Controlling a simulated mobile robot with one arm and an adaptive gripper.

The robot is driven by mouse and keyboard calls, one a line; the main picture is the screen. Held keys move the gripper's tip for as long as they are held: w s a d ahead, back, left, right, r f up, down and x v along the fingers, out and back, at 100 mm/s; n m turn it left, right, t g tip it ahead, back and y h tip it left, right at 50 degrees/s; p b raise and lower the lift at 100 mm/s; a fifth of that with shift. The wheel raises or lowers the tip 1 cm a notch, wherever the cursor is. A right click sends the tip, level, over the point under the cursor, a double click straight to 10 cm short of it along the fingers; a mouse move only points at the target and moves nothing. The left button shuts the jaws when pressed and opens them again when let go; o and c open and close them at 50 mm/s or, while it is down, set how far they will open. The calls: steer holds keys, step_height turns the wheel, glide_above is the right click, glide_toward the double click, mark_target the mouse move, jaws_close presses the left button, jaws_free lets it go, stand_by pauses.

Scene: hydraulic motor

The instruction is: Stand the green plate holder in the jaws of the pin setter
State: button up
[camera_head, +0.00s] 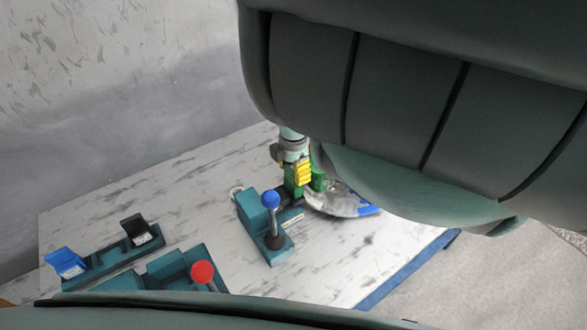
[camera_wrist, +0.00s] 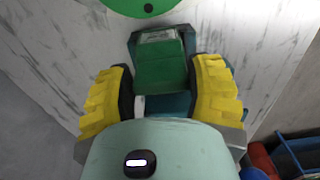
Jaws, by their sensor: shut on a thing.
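My gripper (camera_head: 300,174) has yellow fingers and is shut on the green plate holder (camera_head: 290,186). In the wrist view the green plate holder (camera_wrist: 160,66) lies between the two yellow fingers of my gripper (camera_wrist: 162,92). The teal pin setter (camera_head: 252,212), with a blue-knobbed lever (camera_head: 271,200), stands on the table just left of and below the holder. A teal body also shows behind the holder in the wrist view (camera_wrist: 178,104). I cannot tell whether the holder touches the jaws, as my gripper and the holder hide them.
A round grey disc with blue and green parts (camera_head: 335,200) lies right of the holder. A teal fixture with a red knob (camera_head: 203,272) and a rack with blue and black holders (camera_head: 110,258) stand at lower left. The marbled table (camera_head: 345,255) is clear toward its blue-edged right side.

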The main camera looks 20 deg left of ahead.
steer(key=shift+f, duration=0.35)
steer(key=o, duration=1.4)
steer(key=shift+c, duration=0.2)
steer(key=shift+r, duration=0.15)
steer(key=shift+r+p, duration=2.85)
steer(key=shift+r, duration=0.55)
